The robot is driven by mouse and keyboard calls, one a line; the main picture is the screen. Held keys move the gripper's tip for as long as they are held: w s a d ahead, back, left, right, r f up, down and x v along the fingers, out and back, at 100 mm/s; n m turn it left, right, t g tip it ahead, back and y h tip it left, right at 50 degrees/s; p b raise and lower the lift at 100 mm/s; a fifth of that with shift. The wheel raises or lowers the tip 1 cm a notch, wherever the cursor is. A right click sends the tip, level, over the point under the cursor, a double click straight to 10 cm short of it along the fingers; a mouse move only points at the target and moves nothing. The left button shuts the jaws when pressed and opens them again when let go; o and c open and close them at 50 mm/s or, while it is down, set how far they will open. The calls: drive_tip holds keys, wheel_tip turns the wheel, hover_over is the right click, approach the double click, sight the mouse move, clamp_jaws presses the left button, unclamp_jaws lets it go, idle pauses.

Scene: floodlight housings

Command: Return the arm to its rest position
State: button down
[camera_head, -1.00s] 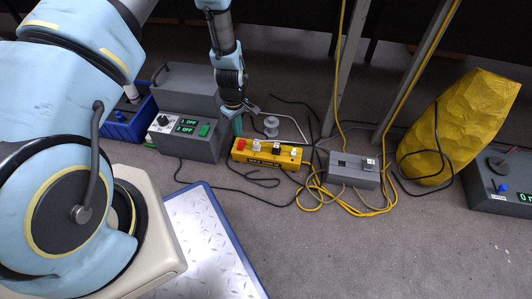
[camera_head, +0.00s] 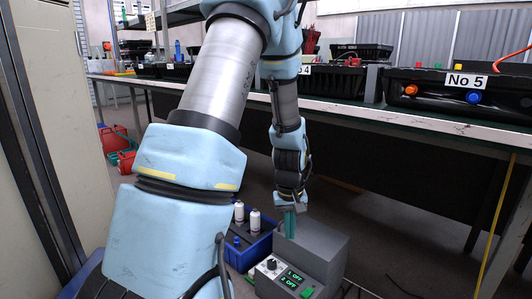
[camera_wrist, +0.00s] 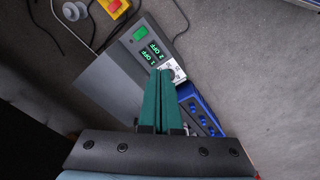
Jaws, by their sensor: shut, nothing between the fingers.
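My gripper (camera_head: 289,224) hangs at the end of my blue and silver arm, fingers pointing down. In the head view it shows over the near grey control box (camera_head: 312,256). In the wrist view its two green fingers (camera_wrist: 162,84) lie close together with nothing between them. Beyond their tips is the grey box (camera_wrist: 115,78), with a green button, a dial and two displays reading OFF. I cannot tell how far the fingertips are above the box.
A blue crate (camera_head: 249,244) with white-topped bottles stands beside the grey box. A long workbench (camera_head: 420,121) carries black bins, one labelled No 5 (camera_head: 466,81). A beige cabinet (camera_head: 38,120) stands at the left. In the wrist view, a yellow box with a red button (camera_wrist: 114,6) lies at the top.

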drive_tip(key=s+a+r+m+t+p, duration=0.1)
drive_tip(key=s+a+r, duration=0.4)
drive_tip(key=a+r, duration=0.2)
drive_tip(key=s+a+r+m+p, duration=0.1)
drive_tip(key=s+a+r, duration=0.3)
drive_tip(key=a+r, duration=0.25)
wheel_tip(320, 180, up, 37)
drive_tip(key=p, duration=3.7)
drive_tip(key=shift+w+r+p, duration=0.15)
drive_tip(key=shift+r+p, duration=0.05)
drive_tip(key=shift+p, duration=0.1)
drive_tip(key=shift+d, duration=0.1)
